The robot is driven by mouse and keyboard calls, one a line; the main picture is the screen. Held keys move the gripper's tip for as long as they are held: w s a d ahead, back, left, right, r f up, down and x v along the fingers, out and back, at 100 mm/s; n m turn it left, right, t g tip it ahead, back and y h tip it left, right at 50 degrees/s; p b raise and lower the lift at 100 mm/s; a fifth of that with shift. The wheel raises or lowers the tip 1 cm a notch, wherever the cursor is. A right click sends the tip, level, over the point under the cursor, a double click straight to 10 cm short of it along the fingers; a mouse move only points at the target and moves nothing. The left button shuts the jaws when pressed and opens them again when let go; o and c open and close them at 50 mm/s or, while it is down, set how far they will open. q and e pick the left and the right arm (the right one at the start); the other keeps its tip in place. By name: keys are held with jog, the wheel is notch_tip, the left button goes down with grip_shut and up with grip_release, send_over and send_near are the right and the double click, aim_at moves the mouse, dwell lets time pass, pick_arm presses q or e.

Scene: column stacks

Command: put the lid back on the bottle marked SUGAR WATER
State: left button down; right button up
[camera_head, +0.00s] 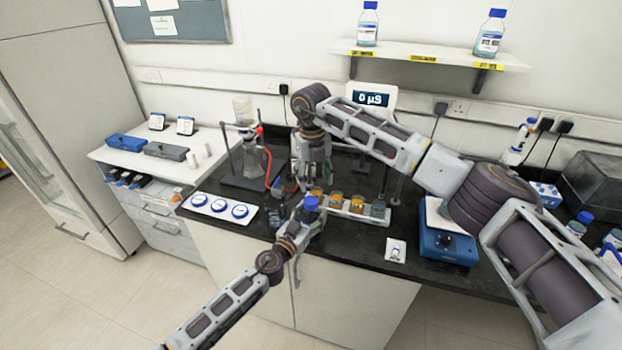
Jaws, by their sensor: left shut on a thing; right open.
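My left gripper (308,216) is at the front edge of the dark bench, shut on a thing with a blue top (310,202). I cannot tell whether this is a loose lid or a capped bottle, as the fingers hide what is below. My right gripper (314,178) is open, pointing down over the bench just behind and above the left one. Small dark vessels (280,212) stand to the left of the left gripper. I cannot read SUGAR WATER on any label, so I cannot tell which bottle bears it.
A white tray with round blue-rimmed dishes (222,207) lies left. A blue device (447,246) and a blue-capped bottle (579,223) stand right. Two blue-capped bottles, left (368,25) and right (489,35), stand on the wall shelf.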

jog(key=n, duration=0.4)
jog(key=shift+s+a, duration=0.1)
jog(key=n, duration=0.4)
jog(key=shift+a+n, duration=0.1)
jog(key=shift+n, duration=0.3)
jog(key=n, duration=0.4)
jog(key=shift+s+a, duration=0.1)
jog(key=shift+s, duration=0.05)
jog(key=n, duration=0.8)
jog(key=shift+a+y, duration=0.1)
jog(key=shift+y, duration=0.2)
jog(key=n, duration=0.3)
jog(key=shift+n, duration=0.4)
jog(key=n, duration=0.4)
jog(key=shift+n, duration=2.2)
